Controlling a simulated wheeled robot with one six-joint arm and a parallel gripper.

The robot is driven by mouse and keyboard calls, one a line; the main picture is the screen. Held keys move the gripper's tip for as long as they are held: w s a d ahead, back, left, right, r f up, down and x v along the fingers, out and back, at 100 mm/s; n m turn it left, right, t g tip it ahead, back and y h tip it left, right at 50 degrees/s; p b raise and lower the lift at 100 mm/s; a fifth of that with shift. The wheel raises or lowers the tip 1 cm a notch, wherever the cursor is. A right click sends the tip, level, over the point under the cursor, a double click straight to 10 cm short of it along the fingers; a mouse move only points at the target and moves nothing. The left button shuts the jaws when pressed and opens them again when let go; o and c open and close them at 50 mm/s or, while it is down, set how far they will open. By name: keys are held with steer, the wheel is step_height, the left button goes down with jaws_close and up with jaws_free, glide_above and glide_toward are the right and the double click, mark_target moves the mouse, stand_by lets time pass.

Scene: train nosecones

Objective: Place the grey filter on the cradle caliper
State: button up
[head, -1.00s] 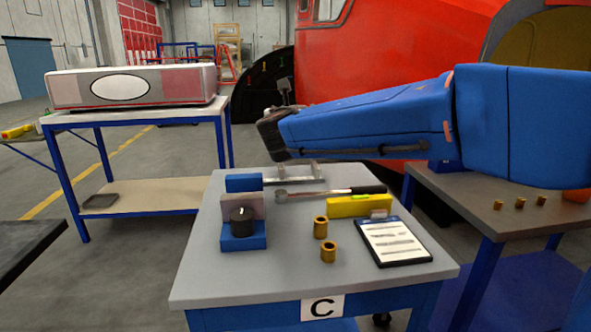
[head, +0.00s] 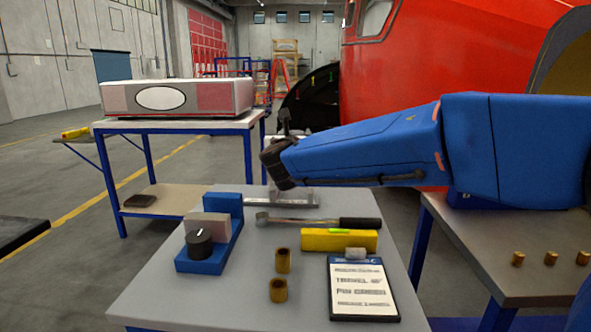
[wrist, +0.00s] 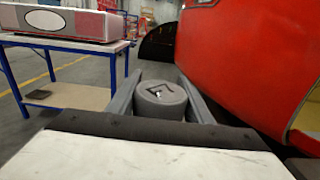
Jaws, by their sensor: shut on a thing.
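The grey filter (wrist: 160,105), a round cylinder with a dark mark on its end face, is between the two grey fingers of my gripper (wrist: 160,84) in the wrist view. My gripper is shut on it and points forward. In the head view my arm's dark wrist end hides most of the gripper, and I cannot make out the filter. A blue stepped fixture (head: 222,238) with a pale block and a dark round knob stands at the left of the near table. No label shows which object is the cradle caliper, so I cannot tell.
The near grey table (head: 180,295) carries a wrench (head: 320,220), a yellow level (head: 338,240), two brass bushings (head: 282,260) and a clipboard (head: 362,290). A blue-legged table (head: 180,125) with a long white-and-red panel stands behind left. A red train (head: 440,65) fills the right background.

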step_height(320, 180, down, 7)
steer(key=shift+r, duration=0.2)
stand_by(0.3)
steer(key=shift+f, duration=0.15)
steer(key=o, duration=1.3)
steer(key=s, duration=1.2)
steer(key=shift+a, duration=0.2)
